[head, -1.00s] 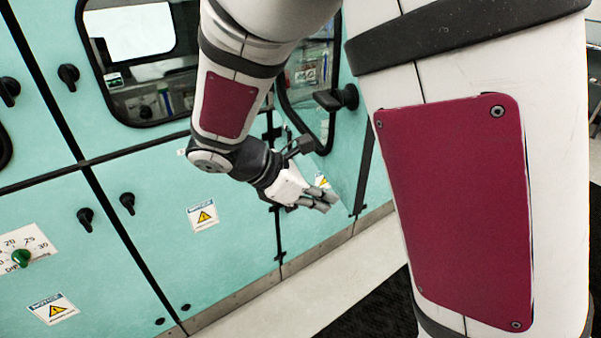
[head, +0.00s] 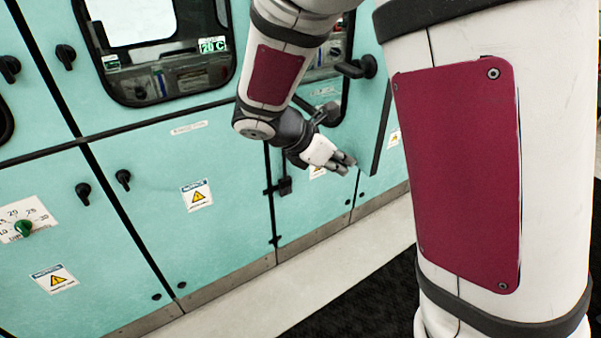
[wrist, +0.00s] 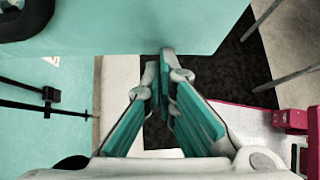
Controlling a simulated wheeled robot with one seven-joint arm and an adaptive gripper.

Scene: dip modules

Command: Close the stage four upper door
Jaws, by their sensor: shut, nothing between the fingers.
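The upper door (head: 370,105) is a teal panel with a dark-framed window and a black handle (head: 357,66). It stands behind and above my gripper in the head view and looks ajar; how wide the gap is I cannot tell. In the wrist view the teal panel (wrist: 185,22) spans the top, with a dark window corner at its left. My gripper (head: 348,163) is shut and empty, low by the door's bottom. In the wrist view its fingertips (wrist: 166,62) overlap the panel's lower edge; whether they touch is unclear.
A closed lower door (head: 160,220) with a warning label is left of my gripper. A dark mat (head: 365,305) lies on the pale floor. My large arm link fills the right side.

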